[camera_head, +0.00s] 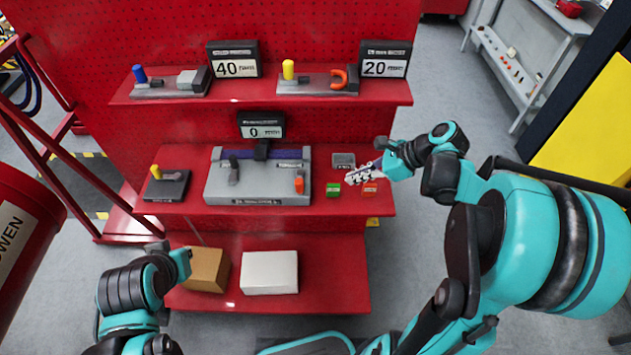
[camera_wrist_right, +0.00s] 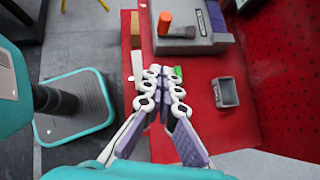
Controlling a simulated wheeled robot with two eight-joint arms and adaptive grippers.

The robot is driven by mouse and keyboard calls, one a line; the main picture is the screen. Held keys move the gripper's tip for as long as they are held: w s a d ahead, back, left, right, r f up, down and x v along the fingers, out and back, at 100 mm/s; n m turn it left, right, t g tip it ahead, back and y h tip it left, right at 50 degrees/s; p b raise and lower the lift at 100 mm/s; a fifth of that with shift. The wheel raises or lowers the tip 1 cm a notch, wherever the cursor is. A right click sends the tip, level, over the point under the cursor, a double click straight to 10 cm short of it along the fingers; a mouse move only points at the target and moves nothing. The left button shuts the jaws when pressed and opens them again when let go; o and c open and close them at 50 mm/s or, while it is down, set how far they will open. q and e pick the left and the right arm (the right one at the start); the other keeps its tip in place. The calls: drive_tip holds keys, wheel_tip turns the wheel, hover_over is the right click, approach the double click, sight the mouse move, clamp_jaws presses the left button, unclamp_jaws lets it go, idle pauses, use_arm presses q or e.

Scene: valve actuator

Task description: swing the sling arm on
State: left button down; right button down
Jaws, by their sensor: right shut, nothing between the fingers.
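No part is clearly marked as the sling arm, and I cannot tell which one it is. A grey console (camera_head: 222,189) on the middle shelf has a dark lever and an orange-topped lever (camera_head: 299,184), also in the right wrist view (camera_wrist_right: 165,22). On the top shelf, one unit has a blue handle (camera_head: 139,74); another has a yellow handle (camera_head: 288,69) and an orange curved piece (camera_head: 339,79). My right gripper (camera_head: 350,179) is shut and empty, above the shelf right of the console. In the right wrist view its fingertips (camera_wrist_right: 160,72) partly hide a green block. My left gripper's fingers do not show.
A green block (camera_head: 333,190), a red block (camera_head: 370,189) and a small grey box (camera_head: 343,159) sit near my right gripper. A yellow-handled unit (camera_head: 166,187) stands left. Brown (camera_head: 207,270) and white (camera_head: 269,273) boxes lie on the lower shelf.

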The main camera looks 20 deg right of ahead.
drive_tip(key=shift+f, duration=0.1)
drive_tip(key=r+b+x, duration=0.1)
drive_tip(key=x, duration=0.5)
drive_tip(key=w+a+r+b+x, duration=0.1)
drive_tip(key=b+x, duration=0.1)
drive_tip(key=x, duration=0.4)
drive_tip(key=shift+w+a+f, duration=0.25)
drive_tip(key=shift+a, duration=0.35)
drive_tip(key=shift+a, duration=0.1)
